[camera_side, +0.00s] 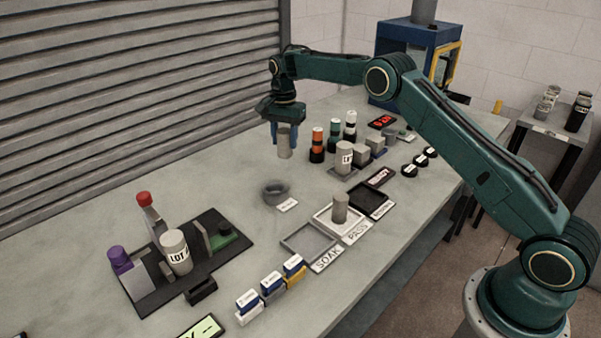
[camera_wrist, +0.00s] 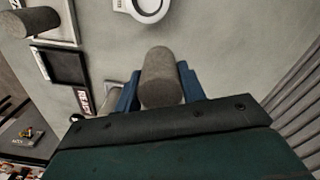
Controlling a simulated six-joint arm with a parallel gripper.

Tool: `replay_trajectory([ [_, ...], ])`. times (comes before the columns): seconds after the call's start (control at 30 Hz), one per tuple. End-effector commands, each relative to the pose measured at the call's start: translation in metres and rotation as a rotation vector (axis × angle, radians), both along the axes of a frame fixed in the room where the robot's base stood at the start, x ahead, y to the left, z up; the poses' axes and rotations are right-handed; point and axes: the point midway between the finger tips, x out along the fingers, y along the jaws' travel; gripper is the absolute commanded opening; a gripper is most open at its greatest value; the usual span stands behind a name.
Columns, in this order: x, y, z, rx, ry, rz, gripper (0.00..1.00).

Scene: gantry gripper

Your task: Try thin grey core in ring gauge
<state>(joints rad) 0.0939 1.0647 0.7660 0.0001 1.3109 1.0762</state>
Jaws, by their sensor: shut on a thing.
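My gripper (camera_side: 284,136) is above the bench, its blue fingers shut on a grey cylindrical core (camera_side: 285,152). The core hangs upright, clear of the bench. In the wrist view the same core (camera_wrist: 161,77) sits between the two fingers. The ring gauge (camera_side: 276,201), a dark grey ring with a white label in front, lies on the bench, below and slightly left of the held core in the side view. Part of a ring (camera_wrist: 165,12) shows at the top of the wrist view, apart from the core.
A second grey core (camera_side: 340,208) stands in the PASS tray (camera_side: 322,222). The SOAK tray (camera_side: 304,245) is empty, and a dark tray (camera_side: 373,204) lies right of PASS. Several banded cylinders (camera_side: 317,142) and grey blocks stand right of my gripper. A dark fixture board (camera_side: 156,297) is at left.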

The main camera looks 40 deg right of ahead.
Motion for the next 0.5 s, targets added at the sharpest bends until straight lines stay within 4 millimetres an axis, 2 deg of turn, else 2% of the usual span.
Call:
replay_trajectory([
  [0.5,-0.017,0.044,0.0,-0.001,-0.001,0.632,0.1],
])
